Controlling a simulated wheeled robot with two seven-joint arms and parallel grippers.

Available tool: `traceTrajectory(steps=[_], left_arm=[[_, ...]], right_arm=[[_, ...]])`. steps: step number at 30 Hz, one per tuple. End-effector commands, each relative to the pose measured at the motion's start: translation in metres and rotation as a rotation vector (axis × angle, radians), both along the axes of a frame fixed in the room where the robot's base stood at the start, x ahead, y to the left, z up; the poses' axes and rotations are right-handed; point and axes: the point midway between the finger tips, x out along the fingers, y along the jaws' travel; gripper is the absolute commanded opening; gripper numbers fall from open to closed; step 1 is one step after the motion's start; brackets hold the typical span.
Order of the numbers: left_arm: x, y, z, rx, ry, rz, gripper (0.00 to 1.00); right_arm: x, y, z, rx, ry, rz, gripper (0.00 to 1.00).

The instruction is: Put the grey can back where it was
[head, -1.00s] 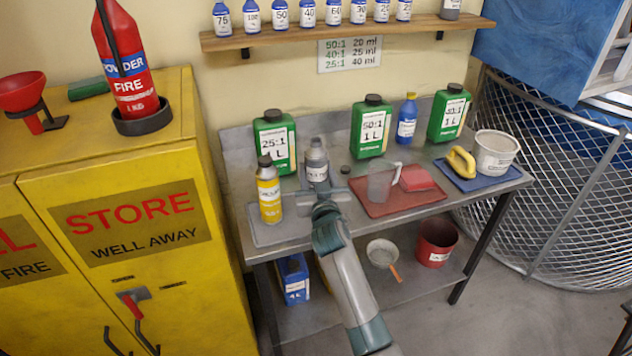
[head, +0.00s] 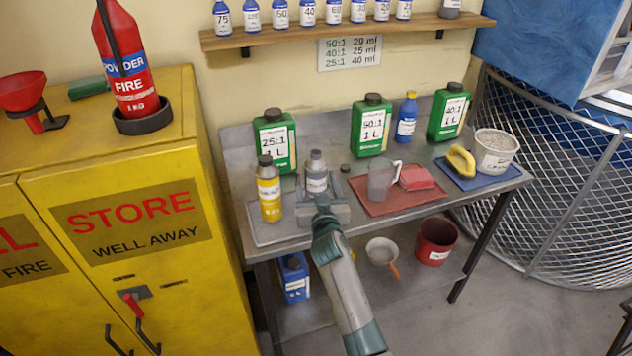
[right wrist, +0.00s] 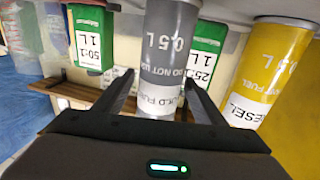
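The grey can (head: 316,180), marked 0.5 L, looks upright at the left end of the steel bench, over or on the grey mat (head: 265,233). Its lower part is hidden behind my right gripper (head: 318,190). In the right wrist view the grey can (right wrist: 170,60) stands between the two fingers of the right gripper (right wrist: 159,80). A thin gap shows beside the left-hand finger, and the right-hand finger is very close to or touching the can. I see the fingers as open around it. My left gripper is out of view.
A yellow can (head: 269,190) stands close on the left. A green 25:1 jug (head: 275,140) is behind. To the right are a small dark cap (head: 345,168), a clear jug (head: 380,182) and a red tray (head: 395,205). A yellow cabinet (head: 120,220) flanks the bench.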

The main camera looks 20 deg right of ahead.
Motion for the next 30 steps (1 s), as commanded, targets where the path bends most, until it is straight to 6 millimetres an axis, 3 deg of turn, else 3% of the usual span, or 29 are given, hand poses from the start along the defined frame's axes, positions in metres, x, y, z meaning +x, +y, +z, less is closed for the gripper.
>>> traceTrajectory(steps=[10,14,30], left_arm=[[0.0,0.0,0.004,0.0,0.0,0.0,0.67],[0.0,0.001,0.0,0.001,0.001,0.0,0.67],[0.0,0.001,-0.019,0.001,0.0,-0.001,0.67]], right_arm=[[-0.001,0.0,0.004,-0.001,0.0,0.0,0.64],[-0.012,0.002,0.001,-0.001,0.001,-0.001,0.64],[-0.097,0.016,0.001,0.001,0.0,0.001,0.64]])
